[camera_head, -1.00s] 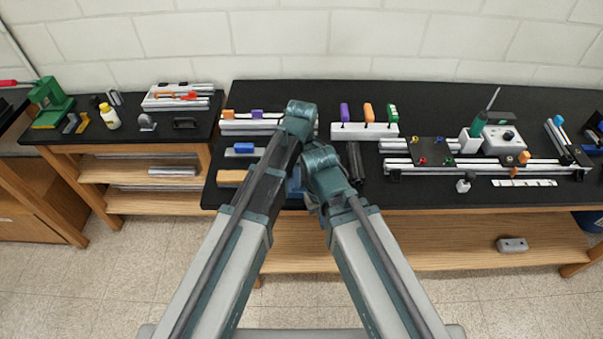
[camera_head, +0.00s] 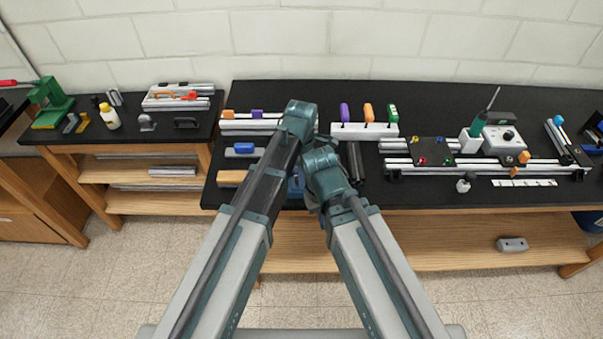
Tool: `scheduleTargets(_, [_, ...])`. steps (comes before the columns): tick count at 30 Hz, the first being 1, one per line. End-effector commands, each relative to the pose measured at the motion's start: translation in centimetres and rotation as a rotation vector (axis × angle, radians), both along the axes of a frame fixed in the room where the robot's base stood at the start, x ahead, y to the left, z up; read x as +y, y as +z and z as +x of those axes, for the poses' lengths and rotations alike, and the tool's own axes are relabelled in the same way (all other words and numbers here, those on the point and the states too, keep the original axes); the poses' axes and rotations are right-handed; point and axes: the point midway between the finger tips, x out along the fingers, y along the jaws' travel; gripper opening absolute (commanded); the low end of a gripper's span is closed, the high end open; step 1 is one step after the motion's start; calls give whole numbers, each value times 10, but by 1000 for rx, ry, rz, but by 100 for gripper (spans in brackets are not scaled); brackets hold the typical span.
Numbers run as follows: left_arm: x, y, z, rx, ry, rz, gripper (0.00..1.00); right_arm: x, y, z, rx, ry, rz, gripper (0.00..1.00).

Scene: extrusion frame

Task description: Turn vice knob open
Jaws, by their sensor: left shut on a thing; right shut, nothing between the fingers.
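A blue object (camera_head: 296,186) at the front of the middle table is mostly hidden behind my two arms. It may be the vice, but I cannot tell. No vice knob shows clearly. My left arm reaches up from the bottom to a joint over the middle table. My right arm is beside it, with its joint lower and to the right. The arm links cover both grippers, so their fingers and anything between them are hidden.
The black table (camera_head: 445,98) holds a white block with coloured handles (camera_head: 364,130), a long aluminium rail (camera_head: 450,169) and a grey box (camera_head: 505,140). A green press (camera_head: 49,102) and a yellow bottle (camera_head: 109,117) stand left. The table's back strip is clear.

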Motion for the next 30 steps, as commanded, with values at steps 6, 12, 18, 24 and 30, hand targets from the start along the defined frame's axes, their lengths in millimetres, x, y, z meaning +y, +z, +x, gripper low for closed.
scheduleTargets(6, [0, 0, 0, 0, 3, 0, 0, 0, 0, 0, 0, 0, 0, 0])
scheduleTargets(12, [0, 0, 0, 0, 2, 0, 73, 0, 0, 0, 0, 0, 0, 0])
scheduleTargets(18, [0, 0, 0, 0, 1, 0, 84, 0, 0, 0, 0, 0, 0, 0])
scheduleTargets(24, [0, 1, 0, 0, 1, 0, 84, 0, 1, 0, 0, 0, 0, 0])
scheduleTargets(30, [0, 11, 0, 0, 1, 0, 84, 0, 11, 0, 0, 0, 0, 0])
